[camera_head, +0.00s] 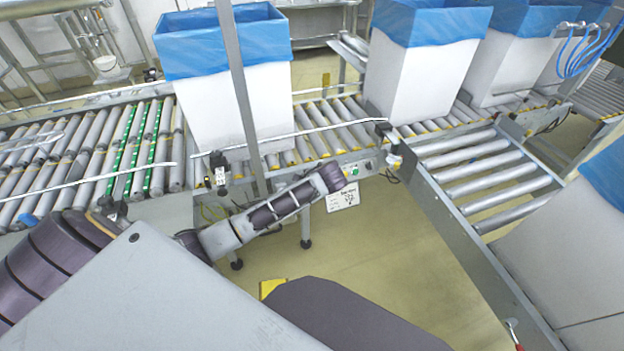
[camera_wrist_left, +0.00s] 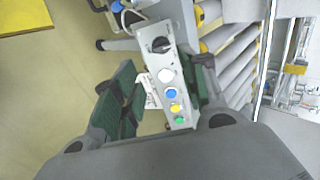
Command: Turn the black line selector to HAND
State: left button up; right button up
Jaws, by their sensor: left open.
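The black line selector (camera_wrist_left: 160,45) is a round dark knob at the far end of a narrow grey control panel (camera_wrist_left: 168,75) in the left wrist view. Its pointer direction and labels are too small to read. White, blue, yellow and green buttons run down the panel below it. In the head view the panel (camera_head: 358,168) sits on the conveyor's side, partly behind my left arm. My left gripper (camera_wrist_left: 166,68) is open, its dark green fingers on either side of the panel in the picture. The selector shows just beyond the fingertips, and I see no contact. My right gripper is out of view.
A white sheet (camera_head: 342,195) hangs below the panel. Roller conveyors (camera_head: 480,165) carry white boxes (camera_head: 235,110) with blue liners. A grey post (camera_head: 240,90) stands left of the panel.

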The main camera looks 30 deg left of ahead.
pick_arm(q)
jog(key=shift+b+x, duration=1.5)
jog(key=shift+x, duration=5.25)
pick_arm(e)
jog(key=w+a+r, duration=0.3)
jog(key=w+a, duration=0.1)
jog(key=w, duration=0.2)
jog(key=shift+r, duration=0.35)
pick_arm(q)
jog(key=shift+c, duration=0.3)
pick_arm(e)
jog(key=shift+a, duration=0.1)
pick_arm(q)
jog(key=c, duration=0.7)
